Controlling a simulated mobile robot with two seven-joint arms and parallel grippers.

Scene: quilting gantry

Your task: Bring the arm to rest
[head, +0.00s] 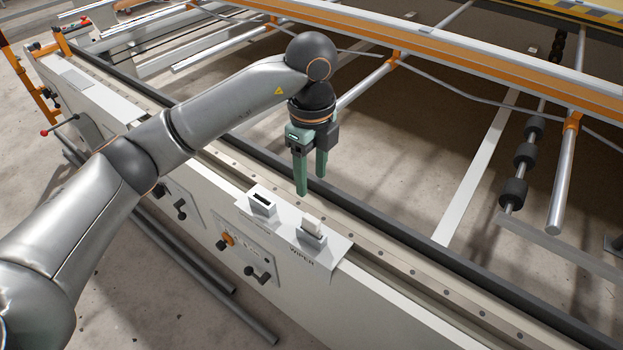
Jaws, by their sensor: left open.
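My left arm comes in from the left and reaches over the machine's front rail. Its gripper (311,180) points down with two green fingers apart, open and empty. The fingertips are above the rail, just behind a small white bracket (327,249) marked "WIPER". On that bracket are a white holder with a dark slot (262,201) and a second holder (312,229) with a pale block in it. My right gripper is not in view.
The long rail (403,276) runs diagonally toward the lower right. Below it are panels with dark knobs (258,274). An orange beam (440,60) and metal rollers (372,82) lie behind. Open floor shows between the frame parts.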

